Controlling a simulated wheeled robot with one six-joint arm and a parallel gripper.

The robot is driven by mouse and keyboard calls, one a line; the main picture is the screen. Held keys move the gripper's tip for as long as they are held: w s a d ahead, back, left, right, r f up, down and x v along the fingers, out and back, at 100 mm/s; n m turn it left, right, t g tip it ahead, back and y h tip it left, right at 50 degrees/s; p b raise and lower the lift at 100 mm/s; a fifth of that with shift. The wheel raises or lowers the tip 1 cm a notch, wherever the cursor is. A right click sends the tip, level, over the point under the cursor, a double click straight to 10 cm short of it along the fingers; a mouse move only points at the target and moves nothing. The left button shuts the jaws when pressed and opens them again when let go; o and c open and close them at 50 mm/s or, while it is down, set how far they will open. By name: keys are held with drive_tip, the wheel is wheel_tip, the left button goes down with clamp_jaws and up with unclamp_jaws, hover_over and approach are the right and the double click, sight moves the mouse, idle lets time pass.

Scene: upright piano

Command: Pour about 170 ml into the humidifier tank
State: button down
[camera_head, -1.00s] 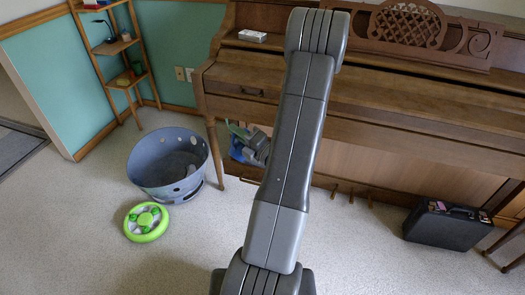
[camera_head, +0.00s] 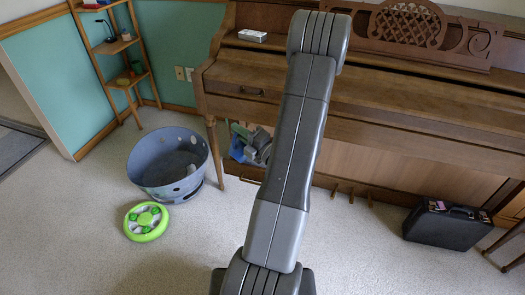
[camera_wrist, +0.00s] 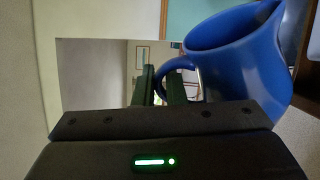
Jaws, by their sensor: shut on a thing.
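A blue jug (camera_wrist: 240,62) fills the upper right of the wrist view, its rim and part of its opening showing. It looks tilted in that view, and no liquid can be seen inside. My gripper (camera_wrist: 160,82) is shut on the jug's handle, its dark fingers at the handle on the jug's left side. In the head view, a small blue, green and grey cluster (camera_head: 250,144) shows under the piano's left end, partly behind my arm. I cannot tell its parts apart. I cannot make out the humidifier tank for certain in either view.
An upright piano (camera_head: 400,110) spans the back, with a small white box (camera_head: 252,35) on top. A grey-blue tub (camera_head: 150,178) and a green round toy (camera_head: 146,221) are on the floor left. A black case (camera_head: 445,225) stands right. A corner shelf (camera_head: 117,47) is back left.

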drive_tip(key=shift+w+d+f+m, duration=0.15)
drive_tip(key=shift+f+m, duration=0.1)
drive_tip(key=shift+m, duration=0.35)
drive_tip(key=shift+w+d+f+m+t, duration=0.3)
drive_tip(key=shift+w+d+m, duration=0.15)
drive_tip(key=shift+m, duration=0.55)
idle(0.3)
drive_tip(key=shift+w+d+r+p, duration=0.2)
drive_tip(key=shift+p, duration=0.2)
drive_tip(key=shift+w+d+m+h+p, duration=0.2)
drive_tip(key=shift+m+h+p, duration=0.1)
drive_tip(key=shift+m+p, duration=0.1)
drive_tip(key=shift+w+d+r+m+p, duration=0.25)
drive_tip(key=shift+m+p, duration=0.35)
drive_tip(key=shift+p, duration=0.3)
